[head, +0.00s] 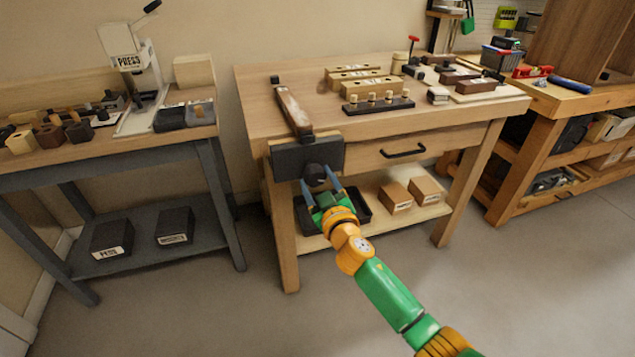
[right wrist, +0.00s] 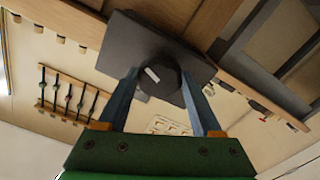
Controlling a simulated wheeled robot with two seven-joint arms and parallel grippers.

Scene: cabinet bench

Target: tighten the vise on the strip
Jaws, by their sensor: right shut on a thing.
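The vise (head: 300,160) is a dark grey plate on the front left corner of the middle wooden bench. Its round black knob (head: 315,173) sticks out from the plate's front. A brown strip (head: 294,110) lies on the bench top behind the vise and runs back from it; whether the jaws touch it is hidden. My right gripper (head: 322,184) is shut on the knob from the front. In the right wrist view the knob (right wrist: 160,77) sits between the two blue fingers, with a small pale mark on its face and the vise plate behind it. My left gripper is not in view.
A drawer with a black handle (head: 403,151) is right of the vise. Below, a lower shelf holds a black bin and cardboard boxes (head: 396,196). Wooden blocks and a dark pegged rail (head: 379,105) stand on the bench top. A grey bench with a press (head: 133,70) is at left.

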